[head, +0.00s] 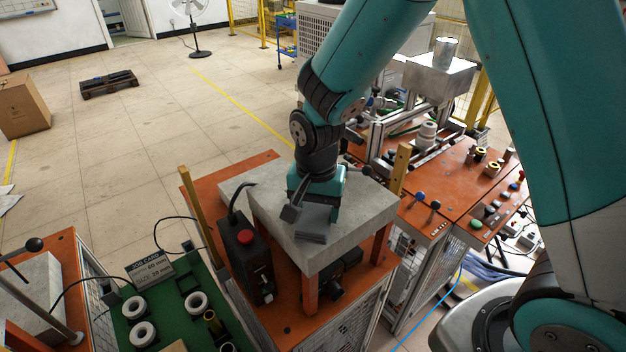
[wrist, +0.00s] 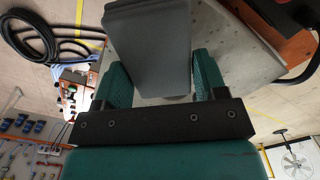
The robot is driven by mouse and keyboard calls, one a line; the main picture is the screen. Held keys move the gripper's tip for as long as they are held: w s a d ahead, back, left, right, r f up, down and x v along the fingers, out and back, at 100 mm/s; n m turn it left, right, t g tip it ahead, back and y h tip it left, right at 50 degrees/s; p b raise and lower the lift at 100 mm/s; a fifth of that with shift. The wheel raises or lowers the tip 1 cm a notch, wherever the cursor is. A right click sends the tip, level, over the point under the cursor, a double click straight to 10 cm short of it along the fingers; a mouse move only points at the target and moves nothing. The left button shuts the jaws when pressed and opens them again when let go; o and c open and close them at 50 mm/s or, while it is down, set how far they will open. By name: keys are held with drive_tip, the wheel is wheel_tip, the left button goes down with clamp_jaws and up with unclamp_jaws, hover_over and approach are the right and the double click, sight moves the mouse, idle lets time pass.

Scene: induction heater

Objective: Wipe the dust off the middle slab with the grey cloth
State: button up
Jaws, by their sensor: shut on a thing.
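The middle slab (head: 362,207) is a pale grey block on orange legs, above an orange cabinet top. My gripper (head: 318,215) points down over the slab's left front part. It is shut on the grey cloth (head: 311,228), which looks like a flat folded pad. In the wrist view the cloth (wrist: 150,45) sits between the two teal fingers of my gripper (wrist: 160,82), with the slab (wrist: 236,50) behind it. The cloth is at or just above the slab top; I cannot tell if they touch. A few dark specks show on the slab in the wrist view. My gripper hides part of the slab.
A black control box (head: 243,250) with a red button stands close at the slab's left. Upright wooden posts (head: 196,212) stand left and right (head: 400,168). A green tray (head: 180,308) with white rings lies at lower left. An orange control panel (head: 470,190) is at right.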

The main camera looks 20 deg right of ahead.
sight(317, 211)
drive_tip(key=shift+s+r+p, duration=0.15)
drive_tip(key=shift+r+p, duration=0.15)
drive_tip(key=shift+r, duration=0.45)
wheel_tip(317, 211, up, 5)
drive_tip(key=p, duration=0.4)
drive_tip(key=shift+f, duration=0.1)
drive_tip(key=shift+f, duration=0.1)
